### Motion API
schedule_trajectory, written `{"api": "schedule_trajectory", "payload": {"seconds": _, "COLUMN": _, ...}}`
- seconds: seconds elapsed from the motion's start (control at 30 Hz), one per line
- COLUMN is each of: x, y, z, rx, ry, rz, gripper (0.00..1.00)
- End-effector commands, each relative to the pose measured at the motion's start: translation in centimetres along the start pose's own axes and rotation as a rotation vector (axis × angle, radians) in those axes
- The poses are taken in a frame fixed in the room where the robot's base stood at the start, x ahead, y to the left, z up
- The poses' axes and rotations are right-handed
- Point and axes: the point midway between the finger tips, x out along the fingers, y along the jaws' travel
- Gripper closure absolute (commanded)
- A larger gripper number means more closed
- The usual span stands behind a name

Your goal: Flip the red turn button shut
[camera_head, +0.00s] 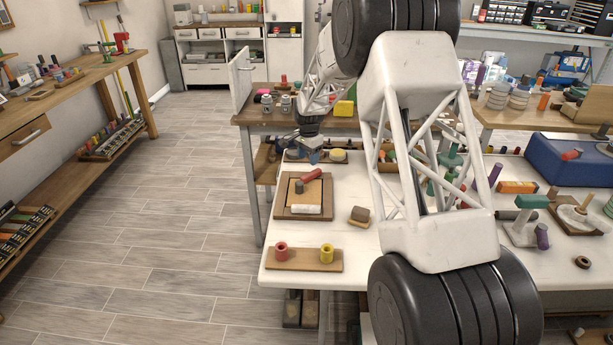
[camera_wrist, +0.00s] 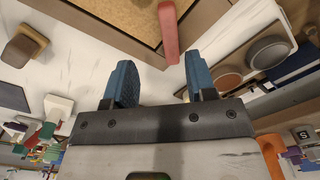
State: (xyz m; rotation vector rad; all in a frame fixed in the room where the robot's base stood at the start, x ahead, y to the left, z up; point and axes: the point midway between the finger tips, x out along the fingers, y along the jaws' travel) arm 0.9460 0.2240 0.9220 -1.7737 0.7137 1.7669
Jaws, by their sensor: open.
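The red turn button (camera_head: 311,175) is a small bar at the back edge of a framed wooden panel (camera_head: 286,210), lying at a slant in the head view. In the wrist view the red button (camera_wrist: 168,32) points from the panel's frame toward my gripper. A white bar (camera_head: 306,211) lies at the panel's near edge, and a small dark knob (camera_head: 299,187) sits on the panel. My gripper (camera_wrist: 160,82) is open and empty. Its blue fingers are apart, with the button's end ahead of the gap between them. In the head view my gripper (camera_head: 313,156) is just behind the panel.
A brown and tan block (camera_head: 359,216) stands right of the panel. A tray with round pieces (camera_wrist: 250,67) is close to the right finger in the wrist view. White tabletop (camera_head: 345,190) is clear between panel and block.

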Motion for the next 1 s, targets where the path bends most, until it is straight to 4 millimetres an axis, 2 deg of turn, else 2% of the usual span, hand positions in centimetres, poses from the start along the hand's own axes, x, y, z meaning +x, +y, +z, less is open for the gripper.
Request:
{"api": "schedule_trajectory", "payload": {"seconds": 0.17, "x": 1.2, "y": -1.1, "z": -0.2, "rx": 0.014, "ry": -0.002, "rz": 0.003, "gripper": 0.49}}
{"api": "schedule_trajectory", "payload": {"seconds": 0.67, "x": 1.6, "y": -1.2, "z": -0.2, "rx": 0.016, "ry": -0.003, "rz": 0.004, "gripper": 0.49}}
{"api": "schedule_trajectory", "payload": {"seconds": 1.0, "x": 4.5, "y": -1.1, "z": -0.1, "rx": 0.016, "ry": -0.003, "rz": 0.005, "gripper": 0.49}}
